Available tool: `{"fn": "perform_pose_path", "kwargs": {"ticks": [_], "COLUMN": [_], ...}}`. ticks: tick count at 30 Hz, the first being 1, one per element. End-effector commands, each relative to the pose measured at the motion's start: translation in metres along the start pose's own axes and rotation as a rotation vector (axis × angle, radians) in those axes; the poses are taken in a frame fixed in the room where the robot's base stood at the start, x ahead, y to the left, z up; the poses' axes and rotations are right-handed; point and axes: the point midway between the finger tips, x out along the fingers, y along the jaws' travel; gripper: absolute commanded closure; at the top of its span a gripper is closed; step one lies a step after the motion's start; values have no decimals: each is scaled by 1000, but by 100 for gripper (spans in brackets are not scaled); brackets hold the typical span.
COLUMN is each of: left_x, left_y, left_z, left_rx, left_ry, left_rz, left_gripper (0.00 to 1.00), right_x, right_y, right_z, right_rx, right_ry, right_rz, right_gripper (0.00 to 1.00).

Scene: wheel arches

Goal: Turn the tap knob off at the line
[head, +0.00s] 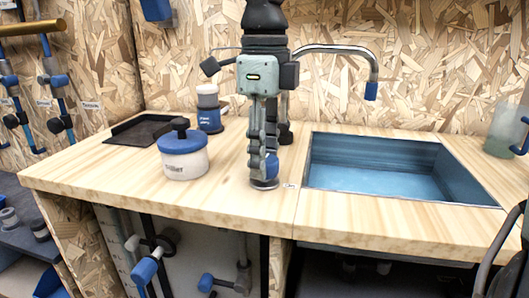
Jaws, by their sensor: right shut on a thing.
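My right gripper (264,172) points straight down at the worktop, left of the sink. It is shut on the tap knob (271,166), whose blue part shows between and beside the fingers. A round metal base (264,184) sits under it on the wood. A small label with dark lettering (290,186) lies just right of the base; it is too small to read surely. The line and the knob's exact angle cannot be made out. The tap spout (374,62) with its blue tip arches over the sink (400,165). My left gripper is not in view.
A white pot with a blue lid (184,160) stands left of the gripper. A blue-and-white jar (208,108) and a dark tray (145,131) are behind it. A clear glass (506,130) stands at the far right. The worktop's front strip (110,180) is clear.

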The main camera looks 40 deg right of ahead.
Motion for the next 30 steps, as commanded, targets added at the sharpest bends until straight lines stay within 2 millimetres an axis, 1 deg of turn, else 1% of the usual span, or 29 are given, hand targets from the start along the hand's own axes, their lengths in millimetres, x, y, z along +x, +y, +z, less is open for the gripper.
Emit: {"fn": "perform_pose_path", "kwargs": {"ticks": [3, 9, 25, 26, 30], "left_x": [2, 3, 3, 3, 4], "left_y": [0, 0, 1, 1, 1], "left_z": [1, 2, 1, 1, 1], "left_rx": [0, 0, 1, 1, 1], "left_ry": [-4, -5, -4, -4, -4], "left_rz": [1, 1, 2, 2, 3], "left_gripper": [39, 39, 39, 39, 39], "right_x": [0, 0, 0, 0, 0], "right_y": [0, 0, 0, 0, 0], "right_z": [0, -1, -1, -1, 0], "right_rx": [-57, -115, -138, -138, -137], "right_ry": [2, 2, 3, 3, 2], "right_rz": [0, 0, 0, 0, 0], "right_gripper": [89, 89, 89, 58, 40]}}
